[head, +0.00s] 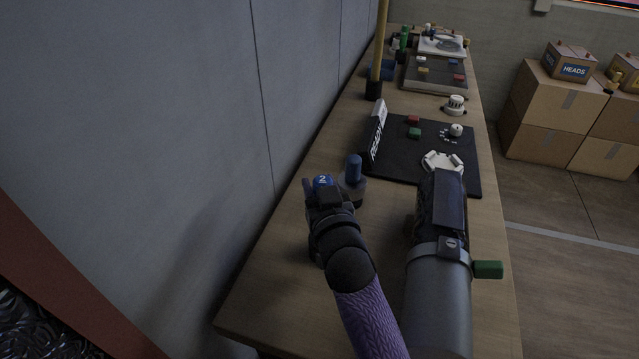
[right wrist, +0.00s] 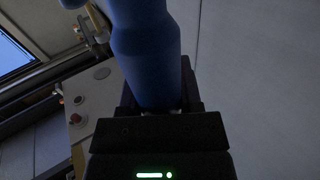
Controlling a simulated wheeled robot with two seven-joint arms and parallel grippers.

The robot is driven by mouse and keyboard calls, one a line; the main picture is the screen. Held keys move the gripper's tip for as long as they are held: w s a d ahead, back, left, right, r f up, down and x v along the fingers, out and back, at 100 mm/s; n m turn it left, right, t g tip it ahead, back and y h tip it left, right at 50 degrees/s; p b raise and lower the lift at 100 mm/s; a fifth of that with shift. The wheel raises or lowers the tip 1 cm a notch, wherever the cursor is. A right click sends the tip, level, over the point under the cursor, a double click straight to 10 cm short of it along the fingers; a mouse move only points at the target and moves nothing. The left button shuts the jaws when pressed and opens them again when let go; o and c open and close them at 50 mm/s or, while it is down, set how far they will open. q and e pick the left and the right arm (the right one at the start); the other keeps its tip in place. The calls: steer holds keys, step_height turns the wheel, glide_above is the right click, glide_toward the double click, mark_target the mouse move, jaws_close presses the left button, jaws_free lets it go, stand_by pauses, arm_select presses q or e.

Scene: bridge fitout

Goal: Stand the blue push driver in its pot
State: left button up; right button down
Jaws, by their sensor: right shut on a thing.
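My right gripper (head: 326,198) is at the end of the purple-sleeved arm, over the wall side of the bench. It is shut on the blue push driver (right wrist: 146,55), whose thick blue body rises from between the dark fingers in the right wrist view. In the head view a blue part marked 2 (head: 322,181) shows at the fingers. Just right of the gripper, a blue upright piece (head: 353,167) stands over a dark grey round pot (head: 355,190). The gripper partly hides the pot; whether that piece belongs to the driver is unclear. My left gripper cannot be made out.
A black mat (head: 465,182) with a READY sign (head: 376,131) and small red and green blocks lies beyond. A yellow pole (head: 380,45) stands farther back. The grey wall (head: 200,100) runs close along the bench's left. Cartons (head: 555,100) stand on the floor at right.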

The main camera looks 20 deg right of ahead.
steer(key=shift+f+b, duration=1.2)
steer(key=shift+f, duration=0.45)
steer(key=shift+c, duration=1)
jaws_free()
